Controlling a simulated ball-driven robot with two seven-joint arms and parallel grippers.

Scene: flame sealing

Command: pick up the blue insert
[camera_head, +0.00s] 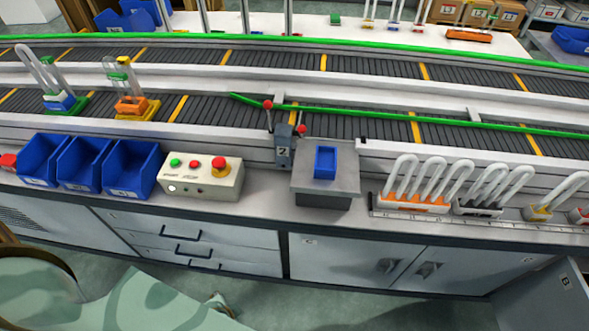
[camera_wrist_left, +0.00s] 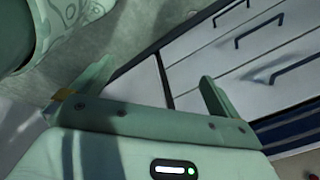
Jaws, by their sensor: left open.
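The blue insert (camera_head: 325,163) is a small blue rectangular piece with a raised rim. It sits on top of a grey square block (camera_head: 345,180) on the bench, right of the centre of the head view. Nothing touches it from above. My left gripper (camera_wrist_left: 152,85) is open and empty in the left wrist view, low in front of the white cabinet and drawers. It is well away from the insert, which is out of that view. My right gripper is not in view.
Left of the block stand a control box (camera_head: 202,176) with a red knob and blue bins (camera_head: 130,168). On the right, a rack (camera_head: 470,226) holds white looped pieces. A small post with red balls (camera_head: 283,148) stands close beside the block. Conveyors (camera_head: 350,118) run behind.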

